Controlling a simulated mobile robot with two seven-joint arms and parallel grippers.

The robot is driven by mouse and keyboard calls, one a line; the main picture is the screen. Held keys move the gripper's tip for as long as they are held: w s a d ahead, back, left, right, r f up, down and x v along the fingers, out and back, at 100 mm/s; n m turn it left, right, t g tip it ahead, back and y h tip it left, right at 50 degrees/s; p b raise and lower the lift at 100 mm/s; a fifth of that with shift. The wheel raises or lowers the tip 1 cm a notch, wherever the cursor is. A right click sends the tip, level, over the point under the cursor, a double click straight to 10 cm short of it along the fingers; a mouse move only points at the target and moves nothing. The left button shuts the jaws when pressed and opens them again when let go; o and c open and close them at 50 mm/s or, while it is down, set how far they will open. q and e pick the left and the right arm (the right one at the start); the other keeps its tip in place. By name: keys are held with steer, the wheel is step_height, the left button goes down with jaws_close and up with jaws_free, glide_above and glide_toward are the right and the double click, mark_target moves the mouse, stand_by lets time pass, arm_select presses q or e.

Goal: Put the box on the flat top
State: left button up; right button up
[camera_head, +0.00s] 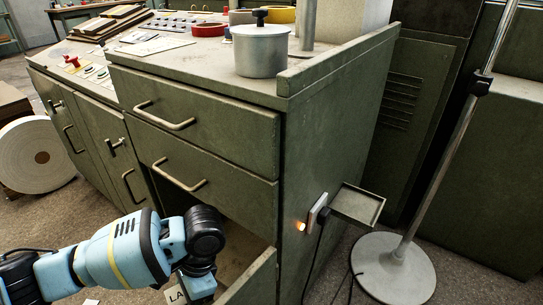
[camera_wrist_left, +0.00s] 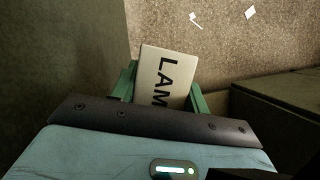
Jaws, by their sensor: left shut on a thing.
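A pale box (camera_wrist_left: 165,75) with black lettering, "LAM" readable, sits between the green fingers of my left gripper (camera_wrist_left: 163,88) in the left wrist view. The gripper is shut on it. In the head view only a corner of the box (camera_head: 173,294) with "LA" shows at the bottom edge, and the fingers are hidden or out of frame. My left arm reaches low in front of the green cabinet, by its open lower part. The cabinet's flat top (camera_head: 190,68) is well above the box. My right gripper is not in view.
A lidded pot (camera_head: 261,52), red and yellow rings and papers (camera_head: 155,45) stand on the top, with bare room at its front. A raised lip (camera_head: 340,60) runs along its right edge. An open panel (camera_head: 252,280), small side tray (camera_head: 357,205) and stand (camera_head: 393,270) flank the cabinet.

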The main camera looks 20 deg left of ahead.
arm_select(q)
steer(key=d+r+n+h, duration=0.1)
steer(key=d+r+n, duration=0.2)
steer(key=r, duration=0.5)
steer(key=w+d+r+n+h, duration=0.1)
steer(key=d+r+n, duration=0.2)
steer(key=r, duration=0.5)
steer(key=shift+d+r+n+g+h, duration=0.25)
steer(key=shift+n+g+h, duration=0.15)
steer(key=shift+n, duration=0.3)
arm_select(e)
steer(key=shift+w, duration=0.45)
arm_select(q)
steer(key=shift+w+a, duration=0.1)
steer(key=shift+a, duration=0.05)
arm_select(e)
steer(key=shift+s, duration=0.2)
